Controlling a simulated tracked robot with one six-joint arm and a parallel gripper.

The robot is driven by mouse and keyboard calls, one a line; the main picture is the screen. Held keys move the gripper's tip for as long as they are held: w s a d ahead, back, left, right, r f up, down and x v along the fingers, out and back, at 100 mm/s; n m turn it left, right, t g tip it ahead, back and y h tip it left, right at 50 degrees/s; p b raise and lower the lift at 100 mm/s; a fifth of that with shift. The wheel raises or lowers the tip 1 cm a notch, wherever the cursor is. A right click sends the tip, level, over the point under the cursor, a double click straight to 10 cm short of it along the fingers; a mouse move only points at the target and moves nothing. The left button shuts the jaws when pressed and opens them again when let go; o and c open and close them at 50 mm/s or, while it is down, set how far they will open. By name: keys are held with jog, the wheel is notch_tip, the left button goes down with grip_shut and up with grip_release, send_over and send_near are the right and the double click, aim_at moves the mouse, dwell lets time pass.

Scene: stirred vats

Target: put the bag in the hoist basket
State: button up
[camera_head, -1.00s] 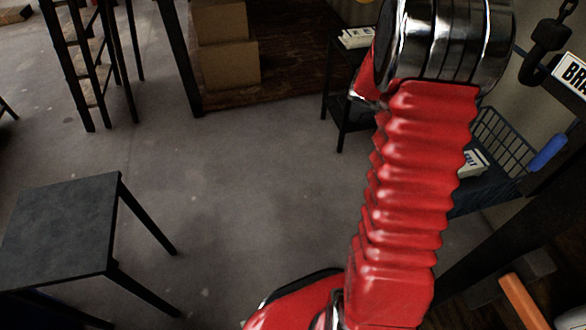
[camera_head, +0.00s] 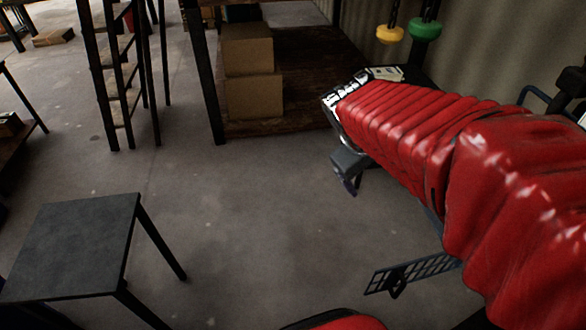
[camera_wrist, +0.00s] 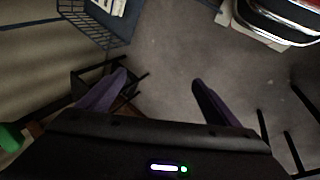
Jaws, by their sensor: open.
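A dark blue wire basket (camera_wrist: 98,22) shows in the upper left of the wrist view; a mesh part of it also shows in the head view (camera_head: 410,273), beyond my arm. A white bag (camera_wrist: 112,5) appears inside the basket, cut by the wrist view's top edge; in the head view my red arm hides it. My gripper (camera_head: 346,172) is over the floor left of my forearm. Its purple fingers (camera_wrist: 152,92) are apart with nothing between them, and they are apart from the basket.
Yellow (camera_head: 390,34) and green (camera_head: 426,29) weights hang at the back. A dark table (camera_head: 75,245) stands at left, a ladder (camera_head: 118,75) and boxes (camera_head: 250,70) behind. The middle floor is clear.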

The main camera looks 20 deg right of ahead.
jog(key=s+a+r+m+t+y, duration=0.1)
jog(key=s+a+y, duration=0.1)
jog(key=a, duration=0.6)
jog(key=s+a+r+m+t+y, duration=0.1)
jog(key=s+a+t+y, duration=0.1)
jog(key=a, duration=0.7)
jog(key=s+y, duration=0.1)
jog(key=s, duration=0.1)
jog(key=shift+s+r, duration=0.3)
jog(key=shift+s, duration=0.05)
jog(key=shift+c, duration=0.3)
